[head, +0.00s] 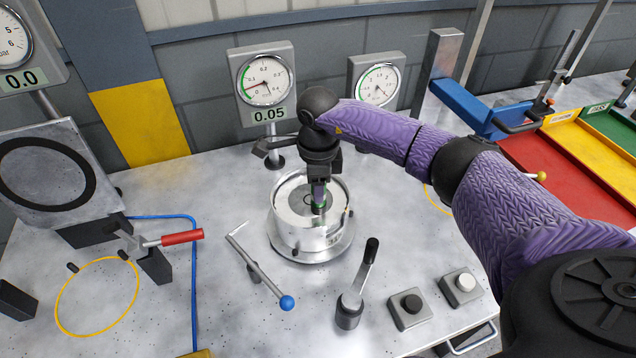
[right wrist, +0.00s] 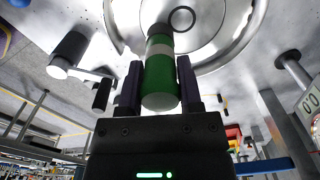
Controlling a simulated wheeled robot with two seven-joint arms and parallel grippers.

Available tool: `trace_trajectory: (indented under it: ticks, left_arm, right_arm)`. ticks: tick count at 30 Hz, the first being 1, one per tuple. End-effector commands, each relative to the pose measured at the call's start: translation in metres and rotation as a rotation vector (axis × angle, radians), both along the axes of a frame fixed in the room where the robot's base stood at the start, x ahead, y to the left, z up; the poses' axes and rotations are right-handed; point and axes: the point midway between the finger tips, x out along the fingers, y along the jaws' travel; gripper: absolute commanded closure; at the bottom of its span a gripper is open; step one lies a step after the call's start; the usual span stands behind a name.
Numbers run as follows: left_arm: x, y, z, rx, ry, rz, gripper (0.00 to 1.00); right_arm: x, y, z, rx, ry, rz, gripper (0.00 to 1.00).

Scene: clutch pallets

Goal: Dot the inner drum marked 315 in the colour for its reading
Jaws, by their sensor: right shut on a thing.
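The metal drum (head: 322,240) stands upright on a round base in the middle of the bench. Dark lettering on its side is too small to read. My right gripper (head: 319,187) is above the drum, pointing down, shut on a green marker with a white band (right wrist: 160,80). The marker's lower end is over the drum's top, close to a small dark ring; I cannot tell if it touches. The gauge (head: 265,80) behind the drum shows 0.05 on its display, with a green arc on its dial. My left gripper is not in view.
A second dial (head: 378,84) stands behind my right arm. Red (head: 548,165), yellow (head: 590,143) and green (head: 612,128) trays lie at the right. A blue-knobbed rod (head: 262,272), a black-handled lever (head: 358,285) and two buttons stand in front. A red-handled clamp (head: 180,238) is at left.

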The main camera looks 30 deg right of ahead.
Motion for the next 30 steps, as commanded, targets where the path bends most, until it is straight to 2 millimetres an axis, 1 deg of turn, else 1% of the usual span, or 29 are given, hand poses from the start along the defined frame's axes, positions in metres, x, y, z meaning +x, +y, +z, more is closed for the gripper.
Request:
trace_trajectory:
  ticks: [7, 17, 20, 30]
  left_arm:
    - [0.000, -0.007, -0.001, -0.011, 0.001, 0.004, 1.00]
    - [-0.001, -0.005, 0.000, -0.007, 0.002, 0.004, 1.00]
    - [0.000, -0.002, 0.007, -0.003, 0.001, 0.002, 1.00]
    - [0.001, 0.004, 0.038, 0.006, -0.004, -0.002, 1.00]
  right_arm:
    - [-0.001, 0.000, -0.002, 0.000, 0.004, 0.001, 1.00]
    - [-0.001, 0.000, -0.001, 0.000, 0.006, 0.001, 1.00]
    - [-0.001, 0.000, 0.007, -0.001, 0.005, 0.001, 1.00]
    - [-0.001, 0.000, 0.048, 0.000, 0.001, 0.001, 1.00]
